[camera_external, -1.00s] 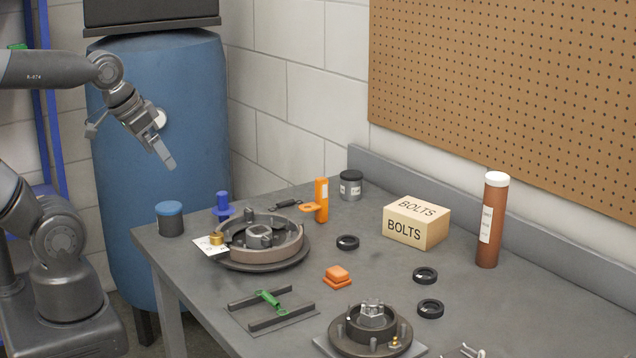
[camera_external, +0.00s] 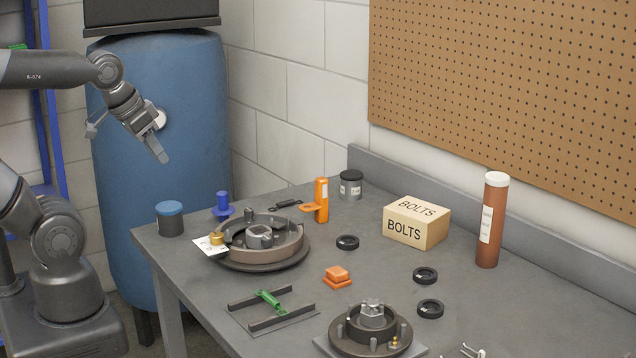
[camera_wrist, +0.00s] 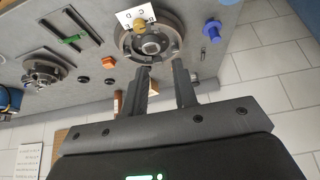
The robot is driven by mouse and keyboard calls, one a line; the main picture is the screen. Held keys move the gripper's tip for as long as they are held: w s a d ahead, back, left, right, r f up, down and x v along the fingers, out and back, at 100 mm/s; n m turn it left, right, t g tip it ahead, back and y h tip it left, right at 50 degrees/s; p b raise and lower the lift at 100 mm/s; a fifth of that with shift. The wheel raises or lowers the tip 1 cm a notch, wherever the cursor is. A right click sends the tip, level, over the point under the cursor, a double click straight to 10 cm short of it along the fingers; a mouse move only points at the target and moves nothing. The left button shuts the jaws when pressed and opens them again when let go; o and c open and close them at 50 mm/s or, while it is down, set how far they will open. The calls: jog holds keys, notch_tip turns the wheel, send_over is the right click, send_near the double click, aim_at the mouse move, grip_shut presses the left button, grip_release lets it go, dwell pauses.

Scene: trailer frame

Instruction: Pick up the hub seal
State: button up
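Three black rings that look like seals lie flat on the grey workbench: one ring (camera_external: 347,242) near the middle, a second ring (camera_external: 425,275) to its right and a third ring (camera_external: 430,308) just in front of that. I cannot tell which one is the hub seal. Small dark rings also show in the wrist view (camera_wrist: 109,63), left of my fingers. My gripper (camera_external: 160,156) is up in the air left of the bench, well away from all the rings. In the wrist view, my gripper (camera_wrist: 160,68) has its two fingers apart with nothing between them.
A brake assembly (camera_external: 290,240) sits at the bench's left, a studded hub (camera_external: 345,335) at the front. A BOLTS box (camera_external: 418,222), brown tube (camera_external: 488,225), orange block (camera_external: 337,274), orange upright piece (camera_external: 321,200) and dark jar (camera_external: 350,186) stand around the rings.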

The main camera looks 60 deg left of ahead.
jog(key=shift+w, duration=0.1)
jog(key=w+d+r+g, duration=0.2)
jog(key=w+r, duration=0.1)
jog(key=w, duration=0.8)
jog(key=n+g, duration=0.3)
jog(key=g, duration=0.1)
send_over(354, 242)
notch_tip(354, 242, down, 17)
notch_tip(354, 242, down, 11)
jog(key=shift+r, duration=0.1)
grip_shut()
